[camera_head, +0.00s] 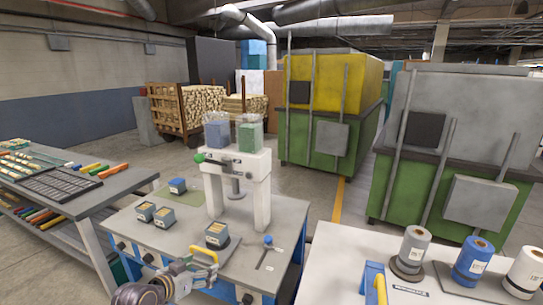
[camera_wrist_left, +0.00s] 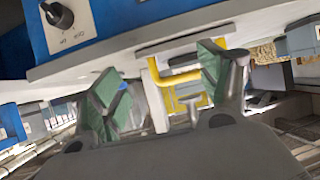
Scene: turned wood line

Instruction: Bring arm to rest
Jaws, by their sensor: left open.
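My left arm comes in at the bottom of the head view, and its gripper (camera_head: 190,277) is by the front edge of the middle workbench (camera_head: 150,232). In the left wrist view the two green-padded fingers of my left gripper (camera_wrist_left: 165,85) stand wide apart, with nothing held between them. A yellow bent bar (camera_wrist_left: 182,76) shows beyond and between the fingers, apart from them as far as I can tell. My right gripper is in neither view.
The bench carries a white two-column press (camera_head: 262,185) and several small dark boxes (camera_head: 145,211). A grey table (camera_head: 330,255) with rolls stands right, a rack (camera_head: 95,200) left. Floor shows between bench and machines.

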